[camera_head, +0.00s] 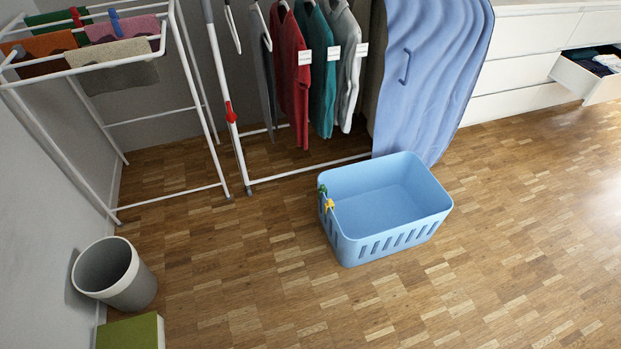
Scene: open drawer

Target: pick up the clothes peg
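Several clothes pegs show. A green peg (323,190) and a yellow peg (329,204) are clipped side by side on the left rim of a blue laundry basket (400,238), which looks empty on the floor. A red peg (75,17) and a blue peg (115,22) sit on the white drying rack (187,85) at the upper left, among small hanging cloths. I cannot tell which peg the task means. Neither of my grippers is in view.
A clothes rail with hanging shirts (291,60) and a blue sheet (430,75) stands behind the basket. An open drawer (590,82) juts from the white dresser (520,70). A grey bin (115,275) and green box (131,333) stand lower left. The floor right of the basket is clear.

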